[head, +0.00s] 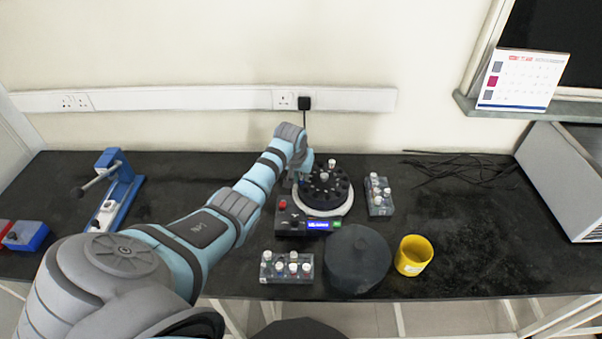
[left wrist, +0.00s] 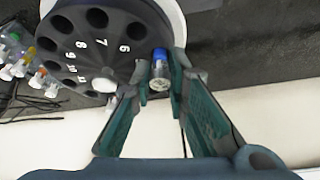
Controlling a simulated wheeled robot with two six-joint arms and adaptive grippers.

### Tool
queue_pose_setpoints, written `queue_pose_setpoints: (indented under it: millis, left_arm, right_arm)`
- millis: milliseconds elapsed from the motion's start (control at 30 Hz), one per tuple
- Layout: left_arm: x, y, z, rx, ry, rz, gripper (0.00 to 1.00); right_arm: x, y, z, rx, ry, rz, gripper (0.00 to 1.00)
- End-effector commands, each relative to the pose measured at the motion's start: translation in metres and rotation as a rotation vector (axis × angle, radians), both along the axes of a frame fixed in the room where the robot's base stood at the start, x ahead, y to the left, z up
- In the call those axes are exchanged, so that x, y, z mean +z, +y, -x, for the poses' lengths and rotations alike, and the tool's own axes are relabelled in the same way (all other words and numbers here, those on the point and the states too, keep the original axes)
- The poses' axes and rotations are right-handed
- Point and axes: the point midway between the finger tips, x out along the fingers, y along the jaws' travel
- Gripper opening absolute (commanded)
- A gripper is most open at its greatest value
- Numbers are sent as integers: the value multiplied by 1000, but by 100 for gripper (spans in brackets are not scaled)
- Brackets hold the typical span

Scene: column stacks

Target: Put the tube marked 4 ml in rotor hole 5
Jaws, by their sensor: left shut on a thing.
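My left gripper (left wrist: 161,72) is shut on a small clear tube with a blue cap (left wrist: 159,66), held at the rim of the dark rotor (left wrist: 65,12). The mark on the tube cannot be read. In the head view the left gripper (head: 303,178) is at the left side of the rotor (head: 325,202), largely hidden by my own arm. My right gripper is not in view.
A tube rack (head: 378,209) stands right of the rotor and another (head: 287,278) in front. A dark round lid (head: 357,258) and a yellow cup (head: 413,255) lie near the front edge. A blue device (head: 119,185) is at left. Cables lie at back right.

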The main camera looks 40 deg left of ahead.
Motion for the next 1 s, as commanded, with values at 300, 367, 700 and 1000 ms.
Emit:
queue_pose_setpoints:
  millis: [300,367,700,1000]
  left_arm:
    - [-10,0,0,0,-1,0,6]
    - [-11,0,0,0,-1,0,6]
    - [-10,0,0,0,0,0,32]
    - [-10,0,0,0,0,0,44]
  right_arm:
    - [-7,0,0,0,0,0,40]
    - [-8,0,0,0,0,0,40]
    - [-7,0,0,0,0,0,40]
    - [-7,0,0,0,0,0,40]
